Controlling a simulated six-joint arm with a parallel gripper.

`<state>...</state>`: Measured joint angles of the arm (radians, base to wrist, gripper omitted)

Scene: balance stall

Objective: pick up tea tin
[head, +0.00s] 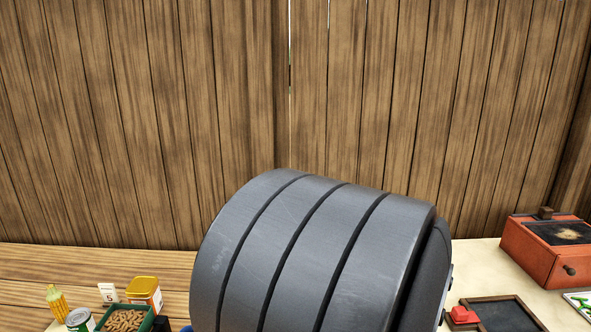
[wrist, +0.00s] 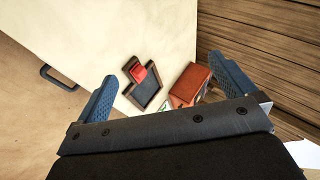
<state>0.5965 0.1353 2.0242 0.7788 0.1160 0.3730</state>
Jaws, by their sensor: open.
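A square tin with a yellow lid and an orange and white body (head: 145,291) stands at the lower left in the head view; it looks like the tea tin. It does not show in the wrist view. My gripper (wrist: 163,74) is open in the wrist view, with its two blue fingers wide apart and nothing between them. It is held above the pale table, away from the tin. My gripper is not visible in the head view, where my own grey arm link fills the lower middle.
Near the tin are a green tray of brown pieces (head: 126,320), a can (head: 80,320), a number card (head: 108,293) and a yellow corn-like item (head: 57,300). At right are a red-orange box (head: 548,252) and a dark-framed board (head: 507,315) with a red block (head: 463,315).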

